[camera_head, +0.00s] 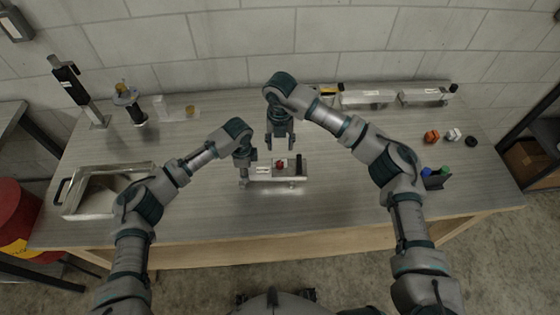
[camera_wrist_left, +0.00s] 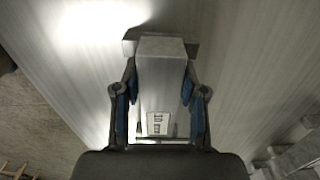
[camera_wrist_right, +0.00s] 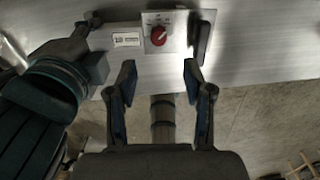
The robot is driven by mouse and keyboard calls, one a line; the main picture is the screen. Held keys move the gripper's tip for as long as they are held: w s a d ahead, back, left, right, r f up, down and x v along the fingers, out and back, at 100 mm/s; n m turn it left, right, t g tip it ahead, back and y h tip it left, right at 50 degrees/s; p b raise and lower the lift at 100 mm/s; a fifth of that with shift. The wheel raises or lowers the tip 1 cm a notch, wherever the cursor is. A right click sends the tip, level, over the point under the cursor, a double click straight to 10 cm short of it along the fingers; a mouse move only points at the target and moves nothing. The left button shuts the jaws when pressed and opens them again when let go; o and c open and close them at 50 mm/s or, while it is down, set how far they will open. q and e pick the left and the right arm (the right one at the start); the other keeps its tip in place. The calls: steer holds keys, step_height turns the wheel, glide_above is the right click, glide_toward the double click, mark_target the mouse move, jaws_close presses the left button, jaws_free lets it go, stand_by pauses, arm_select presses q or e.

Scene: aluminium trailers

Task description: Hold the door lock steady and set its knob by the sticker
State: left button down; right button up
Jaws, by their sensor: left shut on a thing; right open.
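The door lock (camera_head: 262,178) is a long pale metal block on the table in front of me. It has a round red knob (camera_wrist_right: 158,36) on a light dial plate, a black handle (camera_wrist_right: 202,42) at one end and a white sticker (camera_wrist_right: 127,39).
A metal tray (camera_head: 105,195) lies at the left. A clamp stand (camera_head: 80,95) and small parts stand at the back left. Metal blocks (camera_head: 368,98) lie at the back right. Table around the lock is clear.

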mark_target(281, 163)
step_height(281, 163, down, 10)
steer(key=shift+d+f, duration=0.1)
steer(key=shift+f, duration=0.1)
jaws_close()
